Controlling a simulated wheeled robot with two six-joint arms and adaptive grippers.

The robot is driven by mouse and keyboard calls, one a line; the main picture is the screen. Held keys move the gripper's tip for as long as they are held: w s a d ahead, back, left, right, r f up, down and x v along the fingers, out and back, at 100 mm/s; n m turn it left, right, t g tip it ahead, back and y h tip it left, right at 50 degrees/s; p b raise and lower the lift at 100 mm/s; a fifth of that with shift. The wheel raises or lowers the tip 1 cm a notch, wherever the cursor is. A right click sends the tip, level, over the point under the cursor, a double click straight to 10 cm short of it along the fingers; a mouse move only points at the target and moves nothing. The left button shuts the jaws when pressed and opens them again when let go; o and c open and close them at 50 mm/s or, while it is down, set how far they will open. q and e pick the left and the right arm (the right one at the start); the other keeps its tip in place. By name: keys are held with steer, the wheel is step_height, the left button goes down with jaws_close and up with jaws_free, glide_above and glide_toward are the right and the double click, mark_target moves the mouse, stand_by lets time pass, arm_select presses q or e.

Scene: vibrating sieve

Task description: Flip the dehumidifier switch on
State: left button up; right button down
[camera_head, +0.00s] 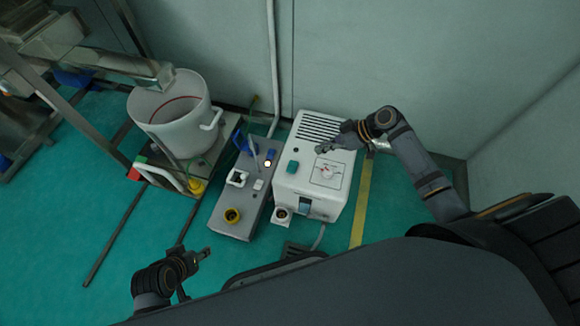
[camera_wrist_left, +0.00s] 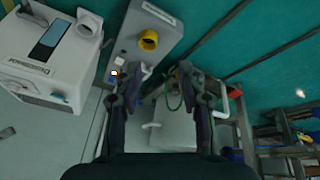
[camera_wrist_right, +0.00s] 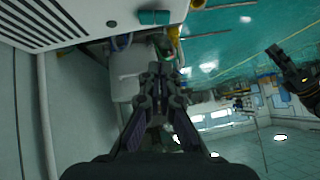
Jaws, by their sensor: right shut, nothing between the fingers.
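The dehumidifier (camera_head: 338,199) is a white box on the floor with a slatted vent and a dial on top. Its green switch (camera_head: 293,167) is at the left of its top face; which way it is set I cannot tell. My right gripper (camera_head: 321,148) is shut and empty above the top face, up and right of the switch. In the right wrist view the switch (camera_wrist_right: 153,17) lies above the joined fingertips (camera_wrist_right: 160,68), apart from them. My left gripper (camera_head: 207,253) is low at the left, away from the box. In the left wrist view its fingers (camera_wrist_left: 155,72) are apart and empty.
A grey control box (camera_head: 238,205) with a yellow knob (camera_head: 232,215) stands close left of the dehumidifier. A white bucket (camera_head: 182,125) and the metal sieve frame (camera_head: 70,120) are further left. A yellow floor line (camera_head: 361,205) runs right of the dehumidifier. The wall is behind.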

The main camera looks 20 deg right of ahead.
mark_target(289, 169)
arm_select(q)
steer(key=shift+r, duration=0.2)
arm_select(e)
steer(key=shift+a+r, duration=0.15)
steer(key=shift+r, duration=0.15)
